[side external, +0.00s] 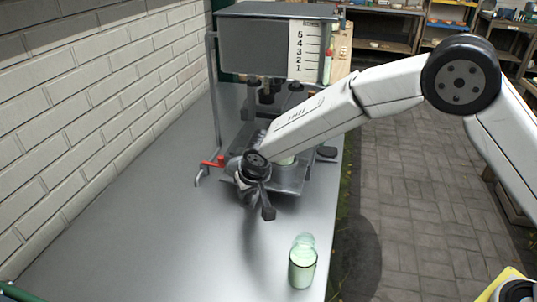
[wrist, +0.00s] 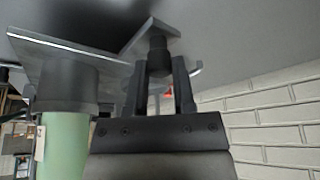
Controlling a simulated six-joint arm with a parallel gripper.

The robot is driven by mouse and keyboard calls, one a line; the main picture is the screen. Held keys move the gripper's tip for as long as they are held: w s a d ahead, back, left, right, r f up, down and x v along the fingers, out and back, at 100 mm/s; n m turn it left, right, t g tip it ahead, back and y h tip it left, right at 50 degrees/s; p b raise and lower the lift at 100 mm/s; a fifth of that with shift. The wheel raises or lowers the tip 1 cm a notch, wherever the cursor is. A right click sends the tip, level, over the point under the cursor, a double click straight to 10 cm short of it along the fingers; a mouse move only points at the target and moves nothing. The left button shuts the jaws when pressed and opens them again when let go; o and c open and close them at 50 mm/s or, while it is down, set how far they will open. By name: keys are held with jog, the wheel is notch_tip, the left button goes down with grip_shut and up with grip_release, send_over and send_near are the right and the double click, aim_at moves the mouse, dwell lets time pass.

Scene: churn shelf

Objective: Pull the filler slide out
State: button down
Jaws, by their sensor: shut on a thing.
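The filler slide (wrist: 148,34) shows in the wrist view as a flat grey metal tongue with a black knob (wrist: 158,52) at its end. My gripper (wrist: 160,68) is shut on this knob, with one finger on each side. In the side view my gripper (side external: 262,192) is at the front of the filler, by a grey plate (side external: 292,182). The wrist hides the knob and most of the slide there, so I cannot tell how far out the slide is.
The filler's tank (side external: 260,48) with a numbered scale stands above. A red-handled lever (side external: 212,163) is left of my gripper. A jar of pale green stuff (side external: 302,266) stands at the bench's front. A brick wall (side external: 80,110) bounds the left. The front left bench is clear.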

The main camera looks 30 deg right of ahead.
jog(key=shift+c, duration=2.2)
grip_release()
jog(key=shift+r, duration=0.1)
jog(key=v, duration=0.7)
jog(key=shift+r, duration=0.3)
jog(key=shift+s, duration=0.15)
jog(key=shift+d, duration=0.1)
